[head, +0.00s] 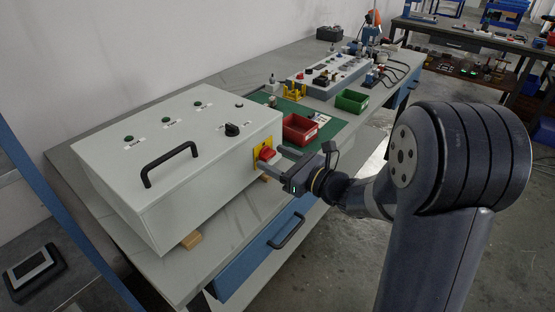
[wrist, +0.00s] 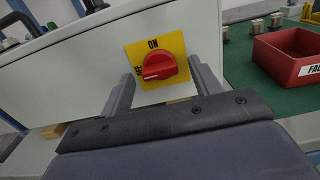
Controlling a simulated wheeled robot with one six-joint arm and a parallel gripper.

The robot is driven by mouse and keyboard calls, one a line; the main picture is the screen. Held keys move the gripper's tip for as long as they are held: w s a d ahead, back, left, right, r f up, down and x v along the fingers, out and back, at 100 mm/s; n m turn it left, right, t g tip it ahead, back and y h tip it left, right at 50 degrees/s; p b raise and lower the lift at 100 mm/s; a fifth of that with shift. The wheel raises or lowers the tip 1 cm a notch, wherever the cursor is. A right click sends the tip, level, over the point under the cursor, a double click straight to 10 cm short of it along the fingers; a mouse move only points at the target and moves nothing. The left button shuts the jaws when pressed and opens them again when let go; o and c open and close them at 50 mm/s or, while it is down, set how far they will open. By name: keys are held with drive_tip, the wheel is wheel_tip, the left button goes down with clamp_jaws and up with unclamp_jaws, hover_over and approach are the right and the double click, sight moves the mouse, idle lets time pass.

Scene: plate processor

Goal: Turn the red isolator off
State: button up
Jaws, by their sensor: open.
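The red isolator (head: 267,154) is a rotary knob on a yellow plate on the right side face of a white-grey cabinet (head: 217,140). In the wrist view the red knob (wrist: 159,67) sits on its yellow plate (wrist: 136,51), with "ON" printed above and a partly hidden label at left. The white mark on the knob lies at its lower left. My gripper (wrist: 163,80) is open, with one finger on each side of the knob in the picture. I cannot tell whether the fingers touch it.
The cabinet top has a black handle (head: 170,160), a black rotary knob (head: 232,129) and several green buttons. A red bin (head: 299,129) stands on a green mat behind my gripper, and a green bin (head: 351,101) farther back. A blue drawer (head: 255,258) is below the bench top.

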drive_tip(key=shift+d, duration=0.1)
drive_tip(key=v, duration=1)
drive_tip(key=shift+s+d, duration=0.2)
drive_tip(key=shift+s, duration=0.1)
drive_tip(key=shift+w+a, duration=0.1)
drive_tip(key=x, duration=1)
drive_tip(key=shift+w+a, duration=0.15)
drive_tip(key=shift+a, duration=0.05)
drive_tip(key=shift+w+r+p, duration=0.1)
drive_tip(key=shift+p, duration=0.2)
drive_tip(key=shift+m, duration=0.3)
drive_tip(key=shift+f, duration=0.2)
